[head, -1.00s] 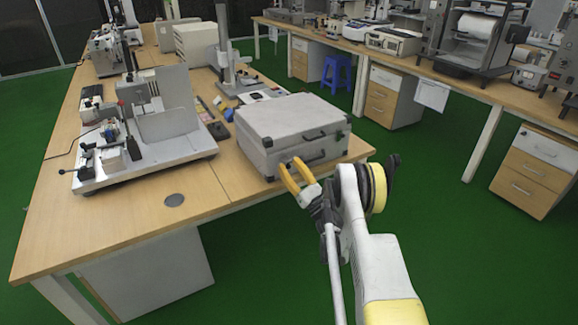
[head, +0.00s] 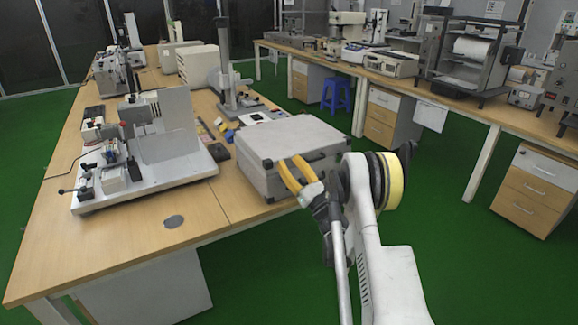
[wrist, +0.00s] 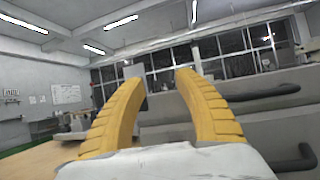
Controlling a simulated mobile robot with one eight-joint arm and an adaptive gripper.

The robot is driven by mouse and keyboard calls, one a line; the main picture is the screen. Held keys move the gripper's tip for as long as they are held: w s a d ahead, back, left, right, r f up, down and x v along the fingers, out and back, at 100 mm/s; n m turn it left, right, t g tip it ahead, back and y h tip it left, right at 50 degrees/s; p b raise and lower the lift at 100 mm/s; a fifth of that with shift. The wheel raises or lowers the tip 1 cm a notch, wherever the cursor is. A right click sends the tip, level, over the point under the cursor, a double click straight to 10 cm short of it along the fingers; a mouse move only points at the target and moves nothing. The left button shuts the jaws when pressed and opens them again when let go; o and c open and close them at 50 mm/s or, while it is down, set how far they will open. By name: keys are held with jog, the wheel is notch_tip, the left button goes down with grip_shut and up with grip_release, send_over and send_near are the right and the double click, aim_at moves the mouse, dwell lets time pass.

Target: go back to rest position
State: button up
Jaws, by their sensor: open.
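My gripper (head: 292,175) has yellow fingers and is open and empty. In the head view its fingers overlap the front side of the grey case on the table; I cannot tell whether they touch it. In the wrist view my gripper (wrist: 160,85) shows its two fingers spread apart with nothing between them. Part of the arm, white with a yellow ring, stands to the right of the case.
The grey case (head: 290,140) lies shut at the right edge of the wooden table (head: 130,240). A test device (head: 150,185) stands to its left. A second bench (head: 460,95) with instruments and drawers is at the right.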

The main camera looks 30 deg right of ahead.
jog(key=a+r+n+g+y, duration=0.5)
jog(key=a+r+n, duration=0.4)
jog(key=a, duration=0.5)
jog(key=s+a+r+n+g+h, duration=0.1)
jog(key=s+a+r+n+g, duration=0.1)
jog(key=s+a+n+g, duration=0.7)
jog(key=s+a+f+n+g+h, duration=0.1)
jog(key=s+a+n+h, duration=0.1)
jog(key=s+n, duration=0.5)
jog(key=s+a+f+n+h, duration=0.2)
jog(key=s+n, duration=0.1)
jog(key=s, duration=0.7)
jog(key=s+d+f+n+h, duration=0.2)
jog(key=s+n, duration=0.1)
jog(key=s, duration=0.3)
jog(key=s+d+f+n+g+h, duration=0.1)
jog(key=s+d+n+h, duration=0.1)
jog(key=s, duration=0.5)
jog(key=shift+d+f+n+h, duration=0.3)
jog(key=shift+d+f+n, duration=0.15)
jog(key=shift+d, duration=0.2)
jog(key=shift+w+d, duration=0.1)
